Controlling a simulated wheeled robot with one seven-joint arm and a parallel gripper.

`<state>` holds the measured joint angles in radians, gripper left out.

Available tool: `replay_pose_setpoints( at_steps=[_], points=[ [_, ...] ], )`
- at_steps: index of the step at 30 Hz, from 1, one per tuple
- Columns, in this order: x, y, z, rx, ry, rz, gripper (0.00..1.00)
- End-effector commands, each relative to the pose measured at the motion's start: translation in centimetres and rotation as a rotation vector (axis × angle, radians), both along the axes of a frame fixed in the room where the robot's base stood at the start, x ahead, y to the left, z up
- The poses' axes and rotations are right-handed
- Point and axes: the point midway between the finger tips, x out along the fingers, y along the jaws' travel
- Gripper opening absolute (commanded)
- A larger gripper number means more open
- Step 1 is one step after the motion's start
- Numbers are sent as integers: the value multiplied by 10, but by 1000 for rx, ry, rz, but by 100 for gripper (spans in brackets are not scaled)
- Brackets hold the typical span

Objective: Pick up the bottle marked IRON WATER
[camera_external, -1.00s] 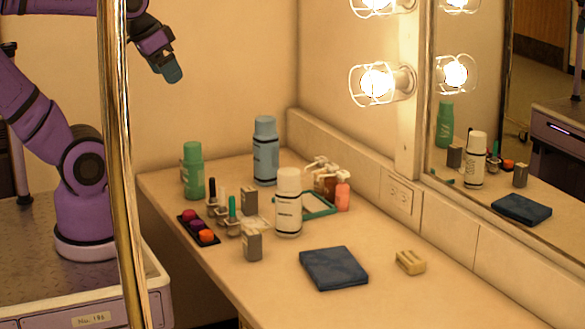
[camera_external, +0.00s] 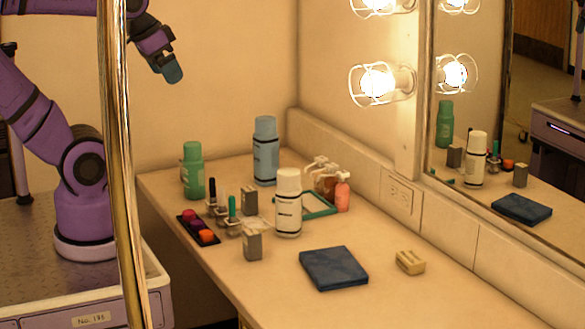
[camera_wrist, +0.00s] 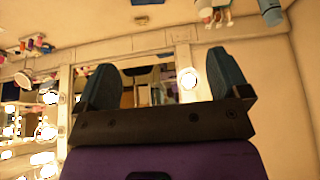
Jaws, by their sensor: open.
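Three bottles stand upright on the counter in the external view: a green one (camera_external: 193,172), a light blue one (camera_external: 265,153) and a white one (camera_external: 288,205). Each has a label, but the print is too small to read, so I cannot tell which is IRON WATER. My gripper (camera_external: 172,72) is up at the upper left, above and left of the counter, touching nothing. In the wrist view my gripper (camera_wrist: 163,82) has its two teal fingers wide apart with nothing between them. That view is upside down; a light blue shape at its top right edge may be the blue bottle.
Small boxes (camera_external: 252,245), a dark palette (camera_external: 198,229) and several small vials crowd around the bottles. A tray (camera_external: 320,209) holds pump dispensers. A folded blue cloth (camera_external: 333,268) and soap (camera_external: 410,262) lie in front. The mirror (camera_external: 510,120) repeats objects. A brass pole (camera_external: 122,160) stands left.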

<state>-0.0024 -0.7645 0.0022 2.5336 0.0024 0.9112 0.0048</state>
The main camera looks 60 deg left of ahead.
Motion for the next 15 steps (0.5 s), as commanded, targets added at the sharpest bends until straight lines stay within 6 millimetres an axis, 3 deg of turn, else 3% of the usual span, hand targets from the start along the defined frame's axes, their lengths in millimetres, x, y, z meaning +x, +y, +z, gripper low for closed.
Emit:
replay_pose_setpoints(
  at_steps=[5, 8, 15],
  points=[
    [4, 1, 1, -2, 6, 6, 94],
    [17, 3, 3, -8, 22, 24, 94],
    [77, 14, 4, -37, 88, 104, 94]
  ],
)
